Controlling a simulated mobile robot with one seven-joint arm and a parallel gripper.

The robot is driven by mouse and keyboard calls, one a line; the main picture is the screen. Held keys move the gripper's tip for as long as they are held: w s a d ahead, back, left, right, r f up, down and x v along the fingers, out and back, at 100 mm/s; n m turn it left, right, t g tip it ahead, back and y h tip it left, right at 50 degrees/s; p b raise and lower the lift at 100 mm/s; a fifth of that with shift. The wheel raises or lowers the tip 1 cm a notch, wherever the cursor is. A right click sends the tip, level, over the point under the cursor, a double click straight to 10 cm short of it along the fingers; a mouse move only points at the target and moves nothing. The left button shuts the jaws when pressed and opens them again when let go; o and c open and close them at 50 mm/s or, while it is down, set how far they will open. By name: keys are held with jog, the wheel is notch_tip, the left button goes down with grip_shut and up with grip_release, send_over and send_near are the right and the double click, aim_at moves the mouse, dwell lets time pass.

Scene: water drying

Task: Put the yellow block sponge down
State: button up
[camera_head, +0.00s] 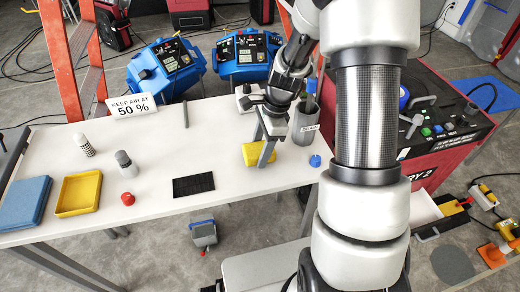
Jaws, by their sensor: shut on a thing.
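The yellow block sponge (251,155) is at the right part of the white table. My gripper (266,152) comes down over it from the upper right, with its fingers at the sponge and shut on it. One finger covers part of the sponge's near side. The sponge's underside is hidden, so I cannot tell whether it touches the table (230,110) or hangs just above it.
A grey cylindrical container (304,128) stands close right of the gripper, with a blue cap (315,160) near it. A black mat (193,185) lies front left of the sponge. A yellow tray (78,193), blue pad (24,203) and red cap (127,199) are farther left.

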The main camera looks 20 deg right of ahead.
jog(key=shift+f+b, duration=0.35)
jog(key=shift+f, duration=0.25)
jog(key=o, duration=1.4)
jog(key=shift+r, duration=0.15)
